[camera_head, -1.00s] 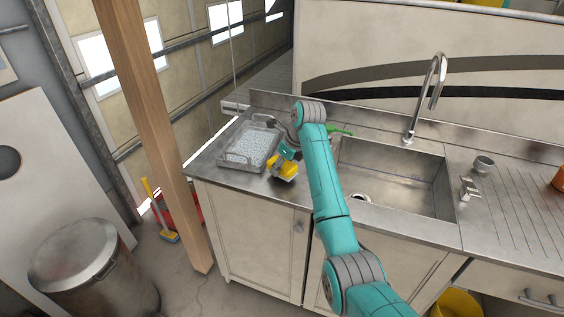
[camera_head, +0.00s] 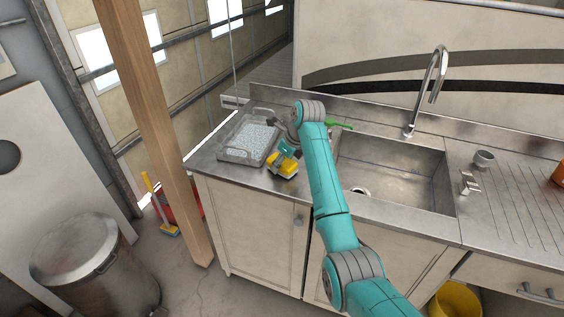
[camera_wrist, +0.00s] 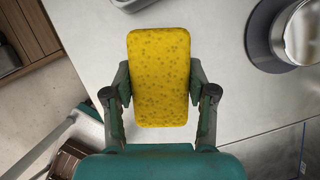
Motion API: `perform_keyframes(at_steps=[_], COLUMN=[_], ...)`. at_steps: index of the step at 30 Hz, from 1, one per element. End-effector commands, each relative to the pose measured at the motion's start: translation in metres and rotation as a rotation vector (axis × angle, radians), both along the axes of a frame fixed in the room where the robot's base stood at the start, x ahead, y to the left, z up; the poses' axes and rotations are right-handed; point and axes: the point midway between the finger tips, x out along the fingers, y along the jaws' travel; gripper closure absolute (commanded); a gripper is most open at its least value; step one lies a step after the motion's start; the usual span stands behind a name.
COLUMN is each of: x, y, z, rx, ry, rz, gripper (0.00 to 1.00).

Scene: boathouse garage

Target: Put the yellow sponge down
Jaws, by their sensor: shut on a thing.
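The yellow sponge (camera_head: 284,166) is at the left part of the steel counter (camera_head: 228,181), between the tray and the sink. In the wrist view the sponge (camera_wrist: 159,78) sits upright in the picture between the two fingers of my gripper (camera_wrist: 160,92). The gripper is shut on its sides. In the head view my gripper (camera_head: 287,156) reaches the sponge from above. Whether the sponge's underside touches the counter is hidden from view.
A tray (camera_head: 237,156) with a pale speckled filling stands left of the sponge. The sink basin (camera_head: 390,180) and its tap (camera_head: 433,90) are to the right. A green item (camera_head: 340,126) lies behind the sink's left edge. Bare counter lies in front of the tray.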

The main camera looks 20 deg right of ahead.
Motion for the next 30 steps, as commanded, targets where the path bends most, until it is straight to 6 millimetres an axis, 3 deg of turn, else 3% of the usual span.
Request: perform_keyframes(at_steps=[16, 17, 20, 30], x=[-0.0001, -0.0001, -0.0001, -0.0003], y=[0.0000, 0.0000, 0.0001, -0.0003], z=[-0.0048, -0.0046, -0.0044, -0.0029], rx=[0.000, 0.000, 0.000, 0.000], ry=[0.001, 0.000, 0.000, 0.000], rz=[0.000, 0.000, 0.000, 0.000], gripper=[0.72, 0.36, 0.14, 0.14])
